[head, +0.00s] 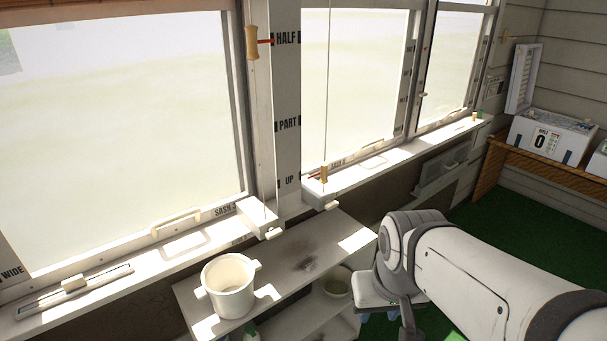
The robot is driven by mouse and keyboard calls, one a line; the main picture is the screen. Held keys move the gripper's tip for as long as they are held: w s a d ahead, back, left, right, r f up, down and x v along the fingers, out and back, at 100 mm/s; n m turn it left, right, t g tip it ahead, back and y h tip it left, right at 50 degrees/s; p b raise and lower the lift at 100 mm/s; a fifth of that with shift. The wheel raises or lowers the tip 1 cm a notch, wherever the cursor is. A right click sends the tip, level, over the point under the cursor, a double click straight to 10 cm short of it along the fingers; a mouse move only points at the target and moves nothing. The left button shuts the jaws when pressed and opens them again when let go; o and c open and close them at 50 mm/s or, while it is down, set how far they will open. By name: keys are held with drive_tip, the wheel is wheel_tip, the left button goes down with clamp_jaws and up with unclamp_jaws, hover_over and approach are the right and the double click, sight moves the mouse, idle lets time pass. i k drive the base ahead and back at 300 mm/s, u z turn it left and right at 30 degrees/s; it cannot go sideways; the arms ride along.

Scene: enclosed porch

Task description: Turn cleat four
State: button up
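Two small white fittings that look like cleats stick out from the window ledge. One cleat (273,233) is below the left window, and another cleat (330,205) is beneath the middle window. No readable number shows on either, so I cannot tell which is four. A wooden cord pull (252,42) hangs high beside the HALF mark, and another wooden pull (324,173) hangs low near the UP mark. My arm reaches in from the lower right and bends downward. A pale part with bluish tips near its end may be my gripper (380,317); its fingers are unclear.
A white pot (230,285) with side handles stands on a white shelf unit (325,235) below the ledge. A second pot (337,284) sits on a lower shelf. A wooden bench (550,165) carries a white box (553,135) at far right. Green floor lies between.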

sight(329, 205)
drive_tip(key=u, duration=1.3)
drive_tip(key=k, duration=1.2)
drive_tip(key=z, duration=1.25)
drive_tip(key=i, duration=0.95)
drive_tip(key=z, duration=0.05)
